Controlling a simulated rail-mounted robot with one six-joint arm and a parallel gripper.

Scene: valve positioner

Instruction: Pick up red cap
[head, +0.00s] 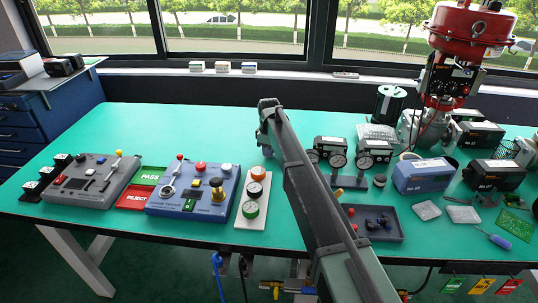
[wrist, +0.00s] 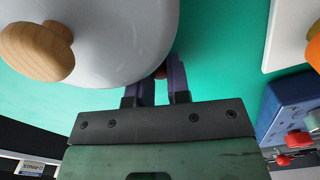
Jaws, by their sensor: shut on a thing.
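My gripper (wrist: 162,84) shows in the wrist view with its two dark fingers close together. A small reddish-brown bit, which looks like the red cap (wrist: 160,73), shows between the fingertips. Most of it is hidden by the fingers and by a large pale grey rounded body (wrist: 118,38) with a wooden knob (wrist: 38,52). I cannot tell whether that body touches the fingers. In the head view my arm reaches over the middle of the green table, and I cannot make out the fingers or the cap there.
Left of my arm are a white gauge panel (head: 243,217), a blue control box (head: 165,207) and a grey control box (head: 75,197). A dark parts tray (head: 396,237) and a blue-white box (head: 423,176) are to its right. The table's (head: 200,125) back left is clear.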

